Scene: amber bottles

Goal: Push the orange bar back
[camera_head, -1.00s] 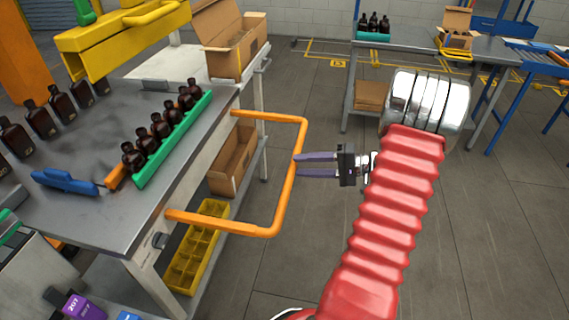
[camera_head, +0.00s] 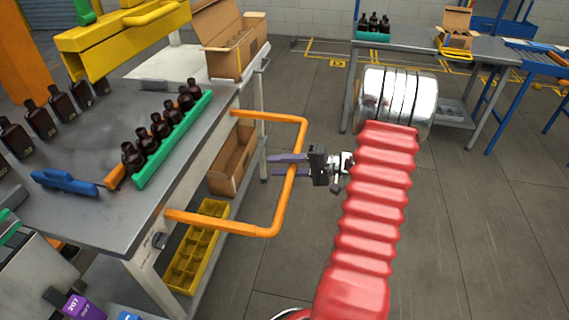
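The orange bar (camera_head: 273,216) is a U-shaped handle fixed to the side of the metal workbench (camera_head: 85,222). It sticks out to the right at about tabletop height. My gripper (camera_head: 270,165) is at the bar's outer rail, pointing left, with its two purple fingers apart. The fingers reach past the rail to the inner side of the loop, near its far corner. I cannot tell whether they touch the bar or pass above and below it.
Several amber bottles (camera_head: 160,127) stand along a green rack (camera_head: 173,140) on the workbench. A cardboard box (camera_head: 233,160) and a yellow crate (camera_head: 192,268) sit on shelves below. Another table (camera_head: 480,52) stands at the back right. The floor right of my arm is clear.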

